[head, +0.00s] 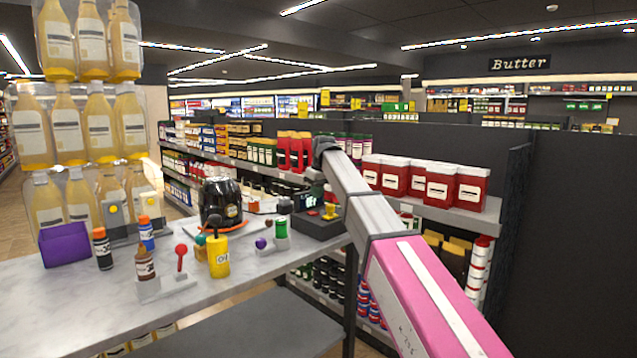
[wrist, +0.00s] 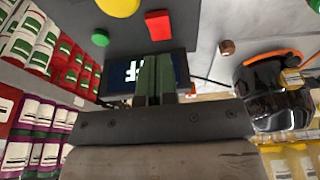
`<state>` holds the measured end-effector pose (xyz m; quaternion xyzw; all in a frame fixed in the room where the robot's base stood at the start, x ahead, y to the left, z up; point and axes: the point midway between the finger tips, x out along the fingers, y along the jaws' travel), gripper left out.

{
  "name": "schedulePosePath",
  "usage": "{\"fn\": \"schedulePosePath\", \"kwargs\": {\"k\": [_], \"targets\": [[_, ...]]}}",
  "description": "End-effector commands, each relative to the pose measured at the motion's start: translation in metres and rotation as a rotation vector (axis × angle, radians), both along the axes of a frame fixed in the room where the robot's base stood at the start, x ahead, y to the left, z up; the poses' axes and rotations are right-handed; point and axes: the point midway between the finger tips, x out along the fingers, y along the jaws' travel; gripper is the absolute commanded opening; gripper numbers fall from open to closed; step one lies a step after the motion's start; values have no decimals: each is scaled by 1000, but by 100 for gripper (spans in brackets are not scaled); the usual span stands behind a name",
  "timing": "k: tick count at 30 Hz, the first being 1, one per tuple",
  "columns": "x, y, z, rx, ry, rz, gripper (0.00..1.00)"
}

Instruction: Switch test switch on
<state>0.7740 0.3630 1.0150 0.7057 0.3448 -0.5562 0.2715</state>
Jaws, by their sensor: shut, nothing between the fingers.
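A dark control box (head: 312,228) stands at the right end of the marble counter. No readable label shows which one is the test switch. My gripper (wrist: 154,62) is shut and empty. Its fingers appear in front of the panel and partly cover the display; I cannot tell whether they touch. In the head view my gripper is small and dark above the box.
A red-knobbed lever (head: 180,252) stands on the counter, with a yellow bottle (head: 218,256), a black appliance (head: 221,202), which also shows in the wrist view (wrist: 280,85), and a purple bin (head: 66,245). Shelves with red jars (head: 437,185) stand behind. The counter's front left is clear.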

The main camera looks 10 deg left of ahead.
Motion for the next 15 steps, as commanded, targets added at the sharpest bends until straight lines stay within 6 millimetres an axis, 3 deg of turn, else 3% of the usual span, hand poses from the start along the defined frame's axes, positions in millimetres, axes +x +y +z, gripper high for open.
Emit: {"fn": "schedulePosePath", "kwargs": {"k": [6, 15], "targets": [[0, 1, -36, 0, 0, 0, 0], [0, -1, -56, 0, 0, 0, 0]]}}
